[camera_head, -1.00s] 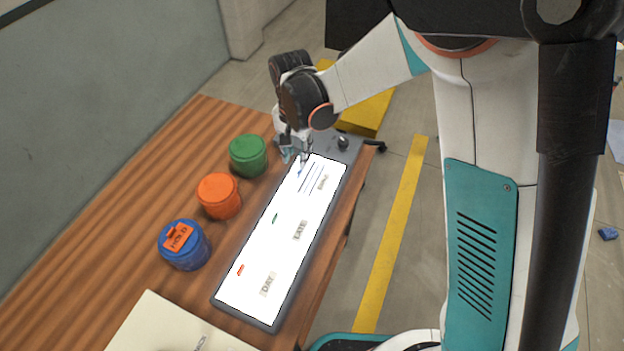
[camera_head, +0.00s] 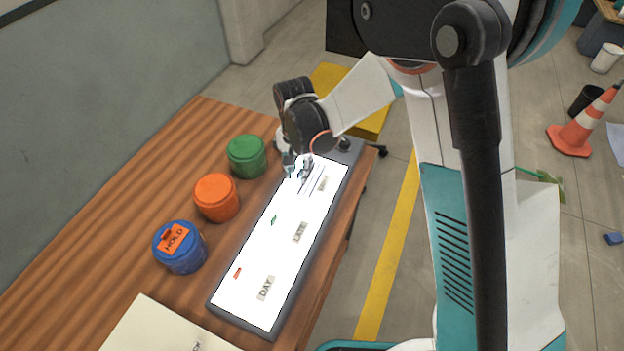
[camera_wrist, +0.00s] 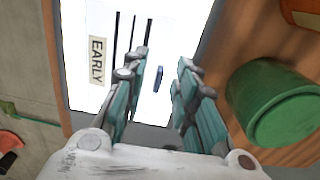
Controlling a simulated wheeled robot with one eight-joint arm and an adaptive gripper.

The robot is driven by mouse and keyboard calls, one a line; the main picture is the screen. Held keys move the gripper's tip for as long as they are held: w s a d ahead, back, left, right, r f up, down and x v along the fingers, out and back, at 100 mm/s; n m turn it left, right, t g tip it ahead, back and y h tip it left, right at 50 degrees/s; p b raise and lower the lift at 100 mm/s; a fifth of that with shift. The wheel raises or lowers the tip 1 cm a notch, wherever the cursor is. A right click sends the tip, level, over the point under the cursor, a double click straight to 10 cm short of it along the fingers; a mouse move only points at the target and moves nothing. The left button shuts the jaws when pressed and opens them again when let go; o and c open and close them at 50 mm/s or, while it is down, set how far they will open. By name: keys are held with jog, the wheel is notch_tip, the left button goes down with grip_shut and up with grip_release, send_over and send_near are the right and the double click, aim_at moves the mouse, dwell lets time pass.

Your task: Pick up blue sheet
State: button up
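The blue sheet (camera_wrist: 158,78) is a small dark-blue piece on the lit white panel (camera_head: 252,290). In the wrist view it shows between my gripper's spread fingers, apart from both. My gripper (camera_wrist: 164,66) is open with nothing held. In the head view my gripper (camera_head: 298,176) is low over the panel's far end, and its fingers hide the blue sheet there. A green piece (camera_head: 274,220) lies mid-panel beside the LATE label, and a red piece (camera_head: 237,272) lies near the DAY label. The EARLY label (camera_wrist: 97,60) shows left of my fingers.
Green (camera_head: 247,156), orange (camera_head: 216,197) and blue (camera_head: 180,248) lidded canisters stand left of the panel; the blue one has a HOLD tag. A cream paper (camera_head: 160,328) lies in front. The wooden table's right edge runs close beside the panel.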

grip_shut()
